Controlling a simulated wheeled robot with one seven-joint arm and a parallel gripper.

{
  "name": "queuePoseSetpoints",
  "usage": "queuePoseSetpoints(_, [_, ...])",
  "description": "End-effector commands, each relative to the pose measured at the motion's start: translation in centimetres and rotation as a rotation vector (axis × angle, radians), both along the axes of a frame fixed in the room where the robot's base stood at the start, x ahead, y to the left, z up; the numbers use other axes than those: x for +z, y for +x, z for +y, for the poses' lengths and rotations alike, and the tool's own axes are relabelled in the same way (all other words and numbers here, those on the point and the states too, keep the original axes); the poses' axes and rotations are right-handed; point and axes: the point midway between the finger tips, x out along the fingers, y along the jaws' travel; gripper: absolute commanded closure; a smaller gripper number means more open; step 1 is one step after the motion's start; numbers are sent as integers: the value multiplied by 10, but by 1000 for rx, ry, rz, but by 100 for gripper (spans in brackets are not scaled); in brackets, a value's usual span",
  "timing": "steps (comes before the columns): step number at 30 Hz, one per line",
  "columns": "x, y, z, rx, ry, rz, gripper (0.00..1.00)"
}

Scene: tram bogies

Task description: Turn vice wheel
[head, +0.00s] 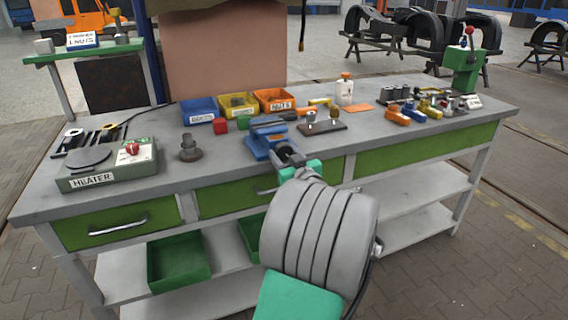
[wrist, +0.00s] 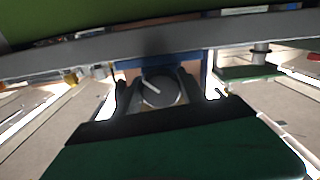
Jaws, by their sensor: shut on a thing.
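The blue vice (head: 262,138) stands at the front edge of the grey workbench (head: 222,162), near its middle. Its round dark wheel (wrist: 160,92), with a pale bar across its face, shows in the wrist view between my fingers. My gripper (wrist: 158,98) is shut on the wheel, one finger on each side. In the head view my gripper (head: 290,158) reaches the vice from the front, and my arm hides part of the bench front. The wheel itself is mostly hidden there.
A heater (head: 107,165) stands at the left end of the bench. Blue, yellow and orange bins (head: 238,104) stand behind the vice. A green press (head: 464,68) is at the far right. Green drawers and crates (head: 178,258) lie below the top.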

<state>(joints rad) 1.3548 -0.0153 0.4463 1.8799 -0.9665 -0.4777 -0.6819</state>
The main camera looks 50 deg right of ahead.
Motion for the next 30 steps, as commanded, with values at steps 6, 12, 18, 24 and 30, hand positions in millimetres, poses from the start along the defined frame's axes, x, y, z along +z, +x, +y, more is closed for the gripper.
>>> queuePoseSetpoints(6, [-4, 0, 0, -1, -103, 58, 93])
queuePoseSetpoints(12, [0, -1, -1, -1, -111, 67, 93])
queuePoseSetpoints(18, [0, -1, -1, -1, -110, 67, 47])
queuePoseSetpoints(24, [0, 0, 0, -1, -111, 66, 31])
queuePoseSetpoints(30, [0, 0, 0, -1, -111, 66, 30])
